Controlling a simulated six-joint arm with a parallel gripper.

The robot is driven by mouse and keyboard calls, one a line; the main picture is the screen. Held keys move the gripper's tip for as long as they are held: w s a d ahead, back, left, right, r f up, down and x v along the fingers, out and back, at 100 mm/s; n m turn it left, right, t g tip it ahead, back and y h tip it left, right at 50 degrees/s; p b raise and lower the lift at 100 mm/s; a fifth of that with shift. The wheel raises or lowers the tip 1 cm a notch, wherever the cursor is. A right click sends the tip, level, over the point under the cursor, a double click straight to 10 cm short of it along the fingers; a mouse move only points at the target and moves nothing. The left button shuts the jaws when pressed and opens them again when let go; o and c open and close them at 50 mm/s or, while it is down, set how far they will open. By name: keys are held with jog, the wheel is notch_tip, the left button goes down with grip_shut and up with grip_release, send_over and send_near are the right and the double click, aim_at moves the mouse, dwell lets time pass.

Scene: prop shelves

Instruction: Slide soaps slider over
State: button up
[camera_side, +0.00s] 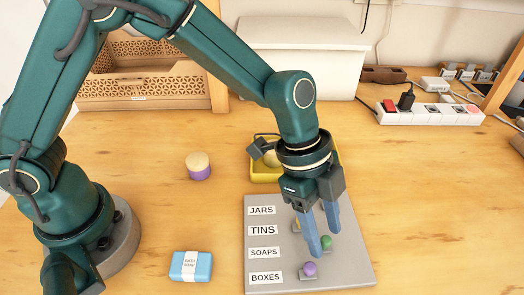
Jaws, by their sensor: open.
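A grey slider board (262,287) lies on the table with rows labelled JARS, TINS, SOAPS and BOXES. A green knob (326,242) shows at the soaps row (264,253), right of its label. My gripper (324,243) points down over the board, open, with its two blue fingers on either side of the green knob. I cannot tell whether they touch it. A purple knob (309,269) sits in the boxes row, nearer the camera. A yellow knob (297,223) is partly hidden behind the left finger. Any knob in the jars row is hidden.
A blue bath soap packet (176,267) lies left of the board. A cream and purple round container (198,167) stands farther back. A yellow tray (262,178) is behind my gripper. A power strip (425,115) and a white bin (300,60) are at the back.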

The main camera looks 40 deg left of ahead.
grip_shut()
dwell(1.4)
